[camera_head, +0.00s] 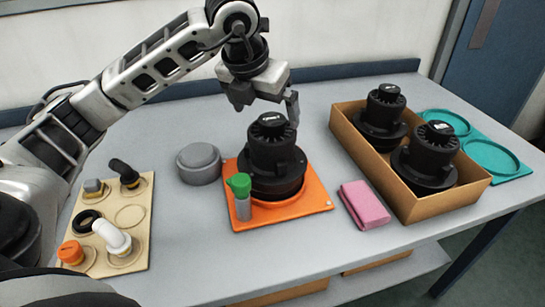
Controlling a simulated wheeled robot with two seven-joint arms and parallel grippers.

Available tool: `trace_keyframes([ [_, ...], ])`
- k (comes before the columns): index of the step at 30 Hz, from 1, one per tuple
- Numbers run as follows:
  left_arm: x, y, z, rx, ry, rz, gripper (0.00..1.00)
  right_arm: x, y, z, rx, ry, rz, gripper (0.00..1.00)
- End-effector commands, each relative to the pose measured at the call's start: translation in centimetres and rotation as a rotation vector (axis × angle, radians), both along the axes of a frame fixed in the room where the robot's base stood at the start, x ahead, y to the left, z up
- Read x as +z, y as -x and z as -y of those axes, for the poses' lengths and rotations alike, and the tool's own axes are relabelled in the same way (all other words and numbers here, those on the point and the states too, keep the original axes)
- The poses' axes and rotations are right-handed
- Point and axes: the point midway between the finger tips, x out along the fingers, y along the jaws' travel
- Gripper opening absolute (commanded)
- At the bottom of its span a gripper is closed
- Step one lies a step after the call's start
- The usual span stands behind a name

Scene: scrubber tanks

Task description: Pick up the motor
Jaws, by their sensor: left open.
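A black motor (273,160) with a ribbed top stands upright on an orange tray (318,198) in the middle of the table. Two similar black motors, one at the back (382,112) and one nearer (428,155), stand in a brown cardboard box (455,198) at the right. My left gripper (267,108) is open above the motor on the orange tray, with its fingers pointing down on either side of the motor's top. It looks empty, and I cannot tell how close it is to the motor. My right gripper is out of view.
A green-capped bottle (240,196) stands at the tray's front left, close to the motor. A grey round lid (199,163), a pink cloth (364,204), a beige board (143,235) with several fittings and a teal tray (505,172) are around it. The front middle of the table (225,260) is clear.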

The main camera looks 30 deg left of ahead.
Motion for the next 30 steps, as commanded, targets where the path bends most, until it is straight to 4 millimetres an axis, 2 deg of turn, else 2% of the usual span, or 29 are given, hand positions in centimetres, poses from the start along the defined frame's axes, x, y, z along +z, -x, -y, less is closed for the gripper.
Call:
trace_keyframes([
  [3,-1.6,-0.6,0.0,-0.001,0.001,-0.004,1.0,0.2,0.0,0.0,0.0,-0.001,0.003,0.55],
  [11,-3.3,-1.4,0.1,-0.003,0.001,-0.005,1.0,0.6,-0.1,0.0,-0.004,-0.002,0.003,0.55],
  [18,-6.5,-2.7,0.2,-0.002,0.002,-0.003,1.0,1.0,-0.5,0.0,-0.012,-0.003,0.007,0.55],
  [27,-7.2,-3.0,0.2,-0.003,0.002,0.0,1.0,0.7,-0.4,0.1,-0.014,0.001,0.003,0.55],
  [28,-7.2,-3.0,0.2,-0.003,0.002,0.0,0.97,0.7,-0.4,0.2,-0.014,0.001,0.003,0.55],
  [30,-7.1,-3.0,0.2,-0.003,0.002,0.0,0.78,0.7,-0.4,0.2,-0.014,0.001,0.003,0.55],
])
